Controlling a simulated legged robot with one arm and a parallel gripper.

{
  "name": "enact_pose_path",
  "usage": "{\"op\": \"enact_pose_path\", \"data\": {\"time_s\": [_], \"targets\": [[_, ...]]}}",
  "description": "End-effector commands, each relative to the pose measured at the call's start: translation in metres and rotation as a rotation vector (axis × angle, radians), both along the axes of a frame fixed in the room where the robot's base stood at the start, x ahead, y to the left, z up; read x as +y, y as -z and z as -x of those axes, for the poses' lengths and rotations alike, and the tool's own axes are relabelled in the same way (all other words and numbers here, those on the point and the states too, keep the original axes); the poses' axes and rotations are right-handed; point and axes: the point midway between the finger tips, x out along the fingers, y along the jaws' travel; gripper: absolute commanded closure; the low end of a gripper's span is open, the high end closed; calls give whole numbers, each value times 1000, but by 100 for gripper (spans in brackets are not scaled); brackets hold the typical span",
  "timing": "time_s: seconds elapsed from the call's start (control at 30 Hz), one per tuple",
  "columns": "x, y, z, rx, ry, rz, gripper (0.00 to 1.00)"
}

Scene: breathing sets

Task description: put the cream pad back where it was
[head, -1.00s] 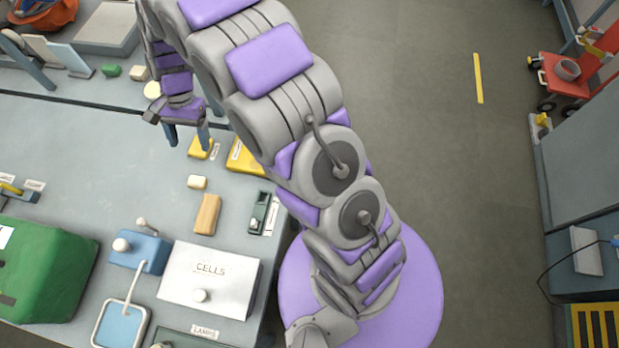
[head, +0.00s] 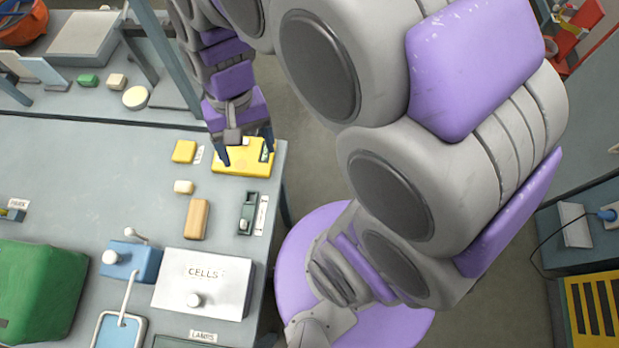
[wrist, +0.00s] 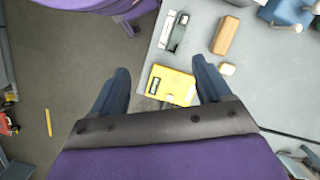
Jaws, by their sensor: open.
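I cannot tell which is the cream pad. My gripper (head: 246,152) is open and empty, pointing down over the yellow device (head: 230,163) near the bench's right edge. In the wrist view, the device (wrist: 170,84) shows between the open fingers (wrist: 160,70).
The yellow block (head: 184,151), wooden block (head: 197,219) and dark green gauge (head: 248,212) lie near the cream block. The CELLS box (head: 203,285), blue switch box (head: 132,262) and green case (head: 40,292) stand nearer. The bench's middle left is clear.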

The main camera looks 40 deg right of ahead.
Motion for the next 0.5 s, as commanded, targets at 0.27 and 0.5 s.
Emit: {"op": "enact_pose_path", "data": {"time_s": [0.27,0.5], "targets": [[-27,-9,66,-33,-115,26,22],[-44,-8,113,-46,-196,47,22]]}}
